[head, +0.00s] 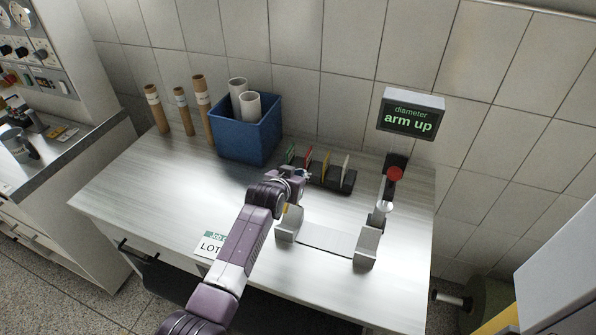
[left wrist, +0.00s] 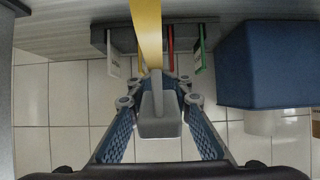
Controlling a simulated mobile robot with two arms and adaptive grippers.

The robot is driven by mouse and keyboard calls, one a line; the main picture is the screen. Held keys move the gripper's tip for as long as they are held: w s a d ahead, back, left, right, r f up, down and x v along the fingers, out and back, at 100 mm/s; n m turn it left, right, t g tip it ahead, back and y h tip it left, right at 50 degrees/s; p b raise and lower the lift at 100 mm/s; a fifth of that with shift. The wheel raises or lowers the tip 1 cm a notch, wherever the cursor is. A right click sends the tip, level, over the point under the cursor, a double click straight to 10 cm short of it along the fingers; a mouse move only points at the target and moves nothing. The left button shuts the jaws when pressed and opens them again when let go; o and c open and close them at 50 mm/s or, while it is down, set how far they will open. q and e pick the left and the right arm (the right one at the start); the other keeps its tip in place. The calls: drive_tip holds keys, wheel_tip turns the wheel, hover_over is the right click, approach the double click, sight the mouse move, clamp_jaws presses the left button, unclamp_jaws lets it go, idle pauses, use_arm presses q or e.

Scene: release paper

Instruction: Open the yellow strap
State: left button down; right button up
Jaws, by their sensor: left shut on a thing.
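The yellow strap (left wrist: 147,35) runs down from the top of the left wrist view to a grey block (left wrist: 158,124) on a short grey stem. My left gripper (left wrist: 158,88) has its blue-padded fingers on both sides of this grey piece and is shut on it. In the head view my left gripper (head: 298,174) is over the table, just in front of the dark rack (head: 331,186). A small yellow bit (head: 286,208) shows under the wrist there. Most of the strap is hidden in the head view. My right gripper is not in view.
Two grey blocks with a flat plate (head: 325,240) between them stand at the table's front right. A red-knobbed stand (head: 395,174) and a screen reading "diameter arm up" (head: 411,115) are behind right. A blue bin (head: 248,138) and upright brown tubes (head: 203,108) stand at the back.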

use_arm(q)
drive_tip(key=shift+w+d+f+g, duration=0.15)
drive_tip(key=shift+w+g, duration=0.25)
drive_tip(key=c, duration=1.7)
unclamp_jaws()
drive_tip(key=v, duration=1.2)
drive_tip(key=shift+d, duration=0.1)
drive_tip(key=shift+o, duration=0.8)
